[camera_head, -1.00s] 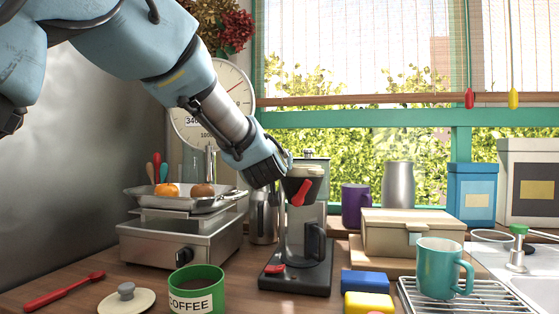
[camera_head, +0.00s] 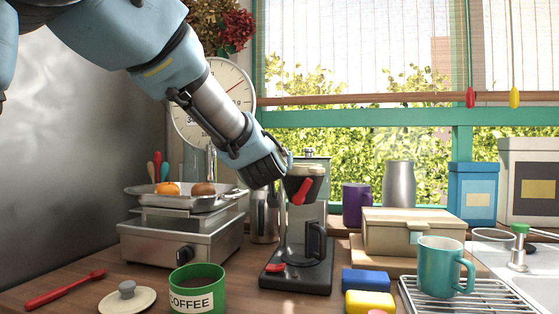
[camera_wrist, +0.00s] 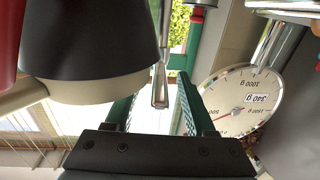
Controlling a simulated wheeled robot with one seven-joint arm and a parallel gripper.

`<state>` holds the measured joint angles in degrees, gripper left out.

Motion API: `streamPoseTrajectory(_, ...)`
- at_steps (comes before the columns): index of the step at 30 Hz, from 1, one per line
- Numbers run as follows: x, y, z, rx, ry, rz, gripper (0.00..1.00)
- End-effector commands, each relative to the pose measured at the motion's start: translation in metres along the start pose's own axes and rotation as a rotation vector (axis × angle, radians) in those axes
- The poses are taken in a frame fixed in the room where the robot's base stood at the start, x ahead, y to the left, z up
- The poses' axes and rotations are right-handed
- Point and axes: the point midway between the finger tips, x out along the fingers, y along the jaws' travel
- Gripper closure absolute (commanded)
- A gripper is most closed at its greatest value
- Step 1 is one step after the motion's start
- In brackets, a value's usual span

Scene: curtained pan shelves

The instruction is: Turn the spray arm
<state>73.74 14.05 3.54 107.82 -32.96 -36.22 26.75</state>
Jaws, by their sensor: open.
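The black coffee maker (camera_head: 296,278) stands on the counter, with a cone-shaped filter holder (camera_head: 306,172) and a red handle (camera_head: 303,191) at its top. My gripper (camera_head: 285,168) is beside the filter holder; its fingers are mostly hidden there. In the wrist view its two green fingers (camera_wrist: 158,90) are open. A thin metal bar, seemingly the spray arm (camera_wrist: 160,84), lies in the gap between them, with no clear contact. The dark, cream-rimmed filter holder (camera_wrist: 95,45) fills the left of that view. I cannot pick out the spray arm in the head view.
A scale (camera_head: 180,238) with a pan of food stands left of the coffee maker. A green coffee tin (camera_head: 198,289), a blue block (camera_head: 365,281) and a yellow block (camera_head: 369,302) lie in front. A cream box (camera_head: 412,232) and teal mug (camera_head: 440,267) are at the right.

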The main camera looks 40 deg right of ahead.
Motion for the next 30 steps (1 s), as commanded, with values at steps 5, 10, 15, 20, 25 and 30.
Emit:
streamPoseTrajectory(5, 0.0, 0.0, 0.0, 0.0, 0.0, 0.0, 0.45)
streamPoseTrajectory(10, -0.008, 0.0, 0.0, 0.0, 0.0, 0.001, 0.45)
streamPoseTrajectory(15, -0.025, 0.0, 0.0, -0.001, -0.001, 0.001, 0.45)
streamPoseTrajectory(20, -0.04, 0.0, 0.0, -0.001, 0.0, 0.001, 0.45)
streamPoseTrajectory(25, -0.054, 0.0, 0.0, 0.0, -0.001, 0.0, 0.45)
streamPoseTrajectory(30, -0.06, 0.0, 0.0, -0.001, 0.0, 0.0, 0.45)
